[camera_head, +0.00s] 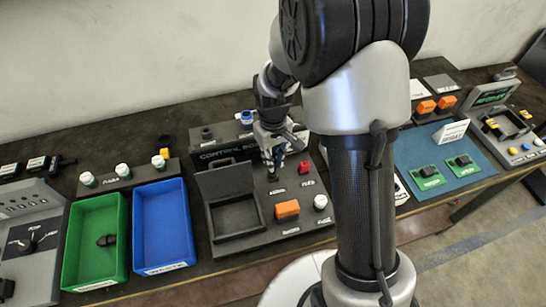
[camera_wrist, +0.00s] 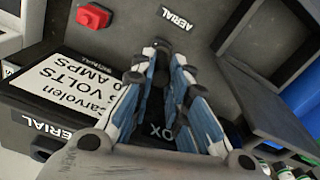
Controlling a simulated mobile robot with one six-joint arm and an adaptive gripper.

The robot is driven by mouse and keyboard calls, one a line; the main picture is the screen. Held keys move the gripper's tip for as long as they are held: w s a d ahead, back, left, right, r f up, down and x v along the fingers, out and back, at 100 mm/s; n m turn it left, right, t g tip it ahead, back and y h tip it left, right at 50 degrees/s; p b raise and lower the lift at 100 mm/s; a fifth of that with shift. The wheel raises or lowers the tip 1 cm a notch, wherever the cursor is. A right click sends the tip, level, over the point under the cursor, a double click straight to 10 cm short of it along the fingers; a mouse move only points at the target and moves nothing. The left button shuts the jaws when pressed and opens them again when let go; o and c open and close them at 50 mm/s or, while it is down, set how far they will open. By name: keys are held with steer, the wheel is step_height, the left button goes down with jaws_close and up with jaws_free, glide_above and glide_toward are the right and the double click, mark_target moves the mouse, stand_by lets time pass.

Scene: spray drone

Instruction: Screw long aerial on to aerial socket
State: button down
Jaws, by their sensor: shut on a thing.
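My gripper (camera_head: 271,172) is over the control box (camera_head: 254,198), near the panel between the open compartment and the red button. In the wrist view my gripper (camera_wrist: 163,55) has its blue and white fingers close together, shut on a small dark piece at their tips. I take this piece to be the long aerial (camera_wrist: 162,45); its length is mostly hidden by the fingers. The panel label "AERIAL" (camera_wrist: 176,18) lies just beyond the fingertips. The socket itself is hidden behind the fingertips, and I cannot tell whether the held piece touches it.
On the box are a red button (camera_head: 304,167), an orange block (camera_head: 287,210), a white-topped knob (camera_head: 320,202) and an open compartment with a raised lid (camera_head: 225,178). Green (camera_head: 122,240) and blue (camera_head: 187,220) bins stand left. A blue-topped part (camera_head: 246,117) stands behind.

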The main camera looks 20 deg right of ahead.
steer(key=m, duration=1.2)
steer(key=shift+p, duration=0.4)
steer(key=shift+m, duration=1.4)
steer(key=m, duration=0.2)
steer(key=shift+m, duration=0.4)
steer(key=m, duration=0.6)
steer(key=c, duration=2)
jaws_free()
steer(key=shift+f+m, duration=0.1)
steer(key=shift+m, duration=0.3)
steer(key=o, duration=0.5)
